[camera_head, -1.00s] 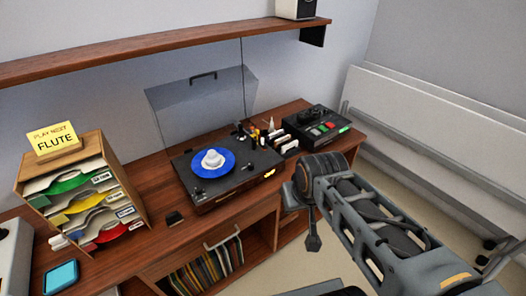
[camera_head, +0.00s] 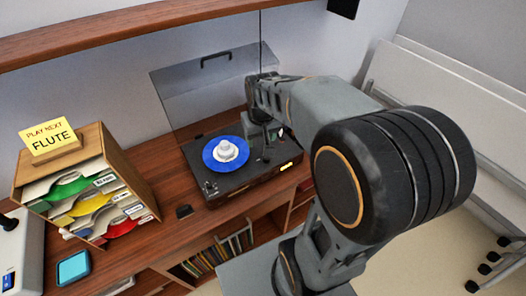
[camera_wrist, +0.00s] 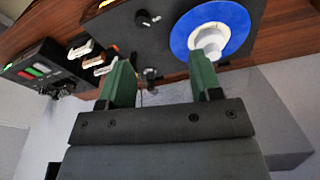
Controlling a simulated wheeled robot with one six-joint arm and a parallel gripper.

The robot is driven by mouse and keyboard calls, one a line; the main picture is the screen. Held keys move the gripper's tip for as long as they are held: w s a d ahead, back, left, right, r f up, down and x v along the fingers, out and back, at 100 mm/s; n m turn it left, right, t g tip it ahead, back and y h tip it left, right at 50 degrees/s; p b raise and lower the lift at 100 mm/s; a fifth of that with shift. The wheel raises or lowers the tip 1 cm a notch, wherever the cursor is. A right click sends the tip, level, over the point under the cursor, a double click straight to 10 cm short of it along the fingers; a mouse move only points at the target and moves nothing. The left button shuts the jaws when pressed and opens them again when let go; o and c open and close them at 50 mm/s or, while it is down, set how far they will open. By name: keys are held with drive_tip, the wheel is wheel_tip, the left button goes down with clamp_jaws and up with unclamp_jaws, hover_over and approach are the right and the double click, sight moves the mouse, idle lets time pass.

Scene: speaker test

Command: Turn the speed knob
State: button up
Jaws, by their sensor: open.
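The record player (camera_head: 237,181) has a black top and a blue record (camera_head: 213,164) with a white centre piece. In the wrist view the record (camera_wrist: 241,45) lies right of a small black knob (camera_wrist: 147,18) with a pale mark, which looks like the speed knob; its lettering is unreadable. A second dark round part (camera_wrist: 151,73) sits nearer my fingers. My gripper (camera_wrist: 160,72) is open and empty, its green fingers apart above the player's edge. In the head view my gripper (camera_head: 262,142) is over the player's back right, and my arm hides much there.
A raised clear lid (camera_head: 210,85) stands behind the player. A control box with coloured buttons (camera_wrist: 38,65) and several small blocks (camera_wrist: 92,55) lie beside it. A shelf (camera_head: 150,32) runs above.

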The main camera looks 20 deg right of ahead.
drive_tip(key=w+d+f+g+p, duration=0.2)
drive_tip(key=w+d+f, duration=0.3)
drive_tip(key=w, duration=0.1)
drive_tip(key=shift+m, duration=0.4)
wheel_tip(320, 180, down, 14)
drive_tip(key=shift+w+d+r+p, duration=0.1)
drive_tip(key=shift+w+d+p, duration=0.05)
drive_tip(key=shift+p, duration=0.65)
drive_tip(key=c, duration=0.9)
